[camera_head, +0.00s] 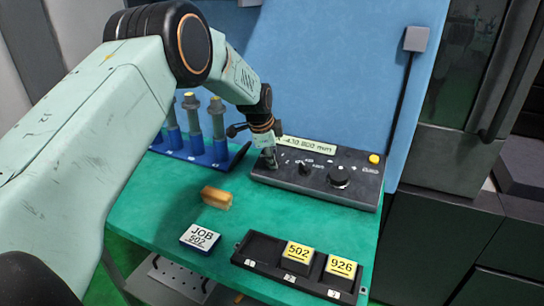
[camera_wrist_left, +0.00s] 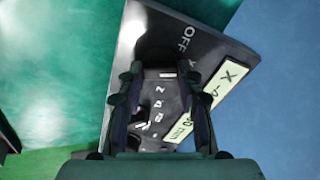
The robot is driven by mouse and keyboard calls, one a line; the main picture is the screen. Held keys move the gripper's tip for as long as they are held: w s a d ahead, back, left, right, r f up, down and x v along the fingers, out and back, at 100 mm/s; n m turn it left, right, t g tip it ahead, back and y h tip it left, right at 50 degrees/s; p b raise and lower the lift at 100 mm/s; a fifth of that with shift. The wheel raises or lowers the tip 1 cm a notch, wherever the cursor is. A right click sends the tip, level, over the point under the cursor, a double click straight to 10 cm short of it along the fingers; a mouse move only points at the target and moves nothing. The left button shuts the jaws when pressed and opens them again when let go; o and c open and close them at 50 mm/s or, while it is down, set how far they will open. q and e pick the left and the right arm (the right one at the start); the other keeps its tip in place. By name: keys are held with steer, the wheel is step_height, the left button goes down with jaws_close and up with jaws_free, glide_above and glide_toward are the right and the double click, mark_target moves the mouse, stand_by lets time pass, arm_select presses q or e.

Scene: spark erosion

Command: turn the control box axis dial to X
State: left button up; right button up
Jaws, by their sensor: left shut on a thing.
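The dark control box (camera_head: 320,180) sits at the back of the green table, with a pale display (camera_head: 306,144) along its rear edge. In the left wrist view the box (camera_wrist_left: 140,30) shows the labels OFF and X, and the display (camera_wrist_left: 222,98) shows an X at its start. My left gripper (camera_head: 268,160) is over the left end of the box, pointing down. In the left wrist view its two fingers (camera_wrist_left: 163,72) are shut on the dark axis dial (camera_wrist_left: 165,55). The dial's pointer is hidden, so its setting cannot be told. My right gripper is not in view.
A larger round knob (camera_head: 340,175) and a yellow button (camera_head: 374,159) are on the box's right. A blue rack (camera_head: 205,155) of electrode holders stands left. A brown block (camera_head: 216,198), a JOB 502 block (camera_head: 200,238) and a black tray (camera_head: 262,252) are in front.

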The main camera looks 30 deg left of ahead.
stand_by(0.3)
arm_select(q)
steer(key=o, duration=1.1)
steer(key=shift+o, duration=0.2)
steer(key=v, duration=1.2)
